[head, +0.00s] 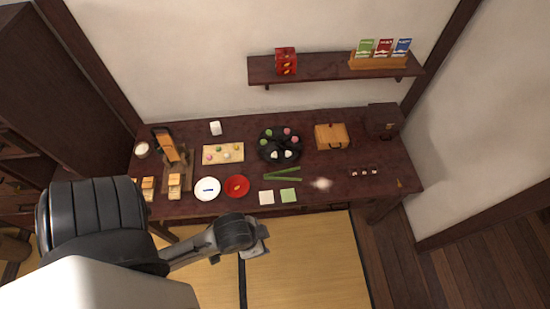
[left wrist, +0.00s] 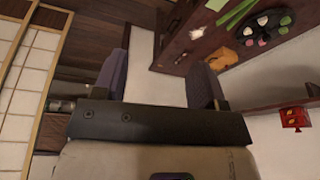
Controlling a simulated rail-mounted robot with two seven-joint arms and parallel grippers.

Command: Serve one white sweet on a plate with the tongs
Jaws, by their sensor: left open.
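Two white sweets (head: 288,154) sit at the front of a round black tray (head: 280,144), with green and pink sweets behind them. The tray also shows in the left wrist view (left wrist: 273,31). Green tongs (head: 283,178) lie on the table just in front of the tray, in a narrow V. A white plate (head: 207,194) with a blue mark and a red plate (head: 237,181) lie left of the tongs. My left gripper (head: 262,246) is in front of the table, apart from everything. In the left wrist view its fingers (left wrist: 156,75) are open and empty. My right gripper is not in view.
A board of small sweets (head: 223,160) lies behind the plates. A wooden box (head: 332,137) stands right of the tray. White and green squares (head: 288,196) lie near the front edge, beside a white powdery patch (head: 321,184). A wall shelf (head: 325,72) hangs above.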

